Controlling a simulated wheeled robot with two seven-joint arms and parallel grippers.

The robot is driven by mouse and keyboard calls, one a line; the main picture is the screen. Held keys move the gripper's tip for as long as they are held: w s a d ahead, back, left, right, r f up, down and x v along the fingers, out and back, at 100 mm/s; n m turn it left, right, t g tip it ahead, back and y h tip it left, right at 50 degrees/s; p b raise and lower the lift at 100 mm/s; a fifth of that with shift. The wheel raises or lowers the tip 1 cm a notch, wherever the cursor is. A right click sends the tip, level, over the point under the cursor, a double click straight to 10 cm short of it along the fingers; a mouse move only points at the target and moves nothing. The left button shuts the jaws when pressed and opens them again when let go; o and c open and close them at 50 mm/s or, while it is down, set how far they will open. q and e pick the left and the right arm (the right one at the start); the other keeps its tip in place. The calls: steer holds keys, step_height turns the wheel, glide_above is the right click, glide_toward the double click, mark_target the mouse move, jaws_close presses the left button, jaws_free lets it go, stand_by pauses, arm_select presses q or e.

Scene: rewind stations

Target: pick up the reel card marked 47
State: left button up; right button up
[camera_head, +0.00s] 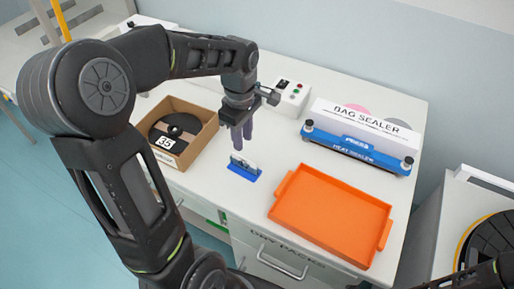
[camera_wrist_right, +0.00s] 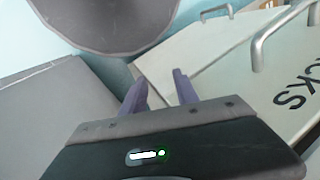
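A small pale card (camera_head: 243,160) stands in a blue holder (camera_head: 245,172) on the white bench; its marking is too small to read. My left gripper (camera_head: 242,146) points down just above and behind the card, its two purple fingers slightly apart, with nothing seen between them. No number 47 is legible in either view. A card marked 35 (camera_head: 165,143) shows at the cardboard box on the left. My right gripper (camera_wrist_right: 160,88) is open and empty in the right wrist view, in front of the bench's drawer fronts, away from the card.
The cardboard box (camera_head: 201,143) holds a black reel (camera_head: 176,127). An orange tray (camera_head: 330,213) lies right of the holder. A blue bag sealer (camera_head: 355,150) and a white control box with buttons (camera_head: 291,96) stand behind. Another black reel (camera_head: 490,240) is at far right.

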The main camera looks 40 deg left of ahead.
arm_select(q)
steer(key=shift+s+r, duration=0.1)
steer(key=shift+s, duration=0.05)
steer(key=shift+f, duration=1.35)
step_height(320, 180, down, 5)
steer(key=shift+f+p, duration=0.1)
steer(key=shift+p, duration=0.8)
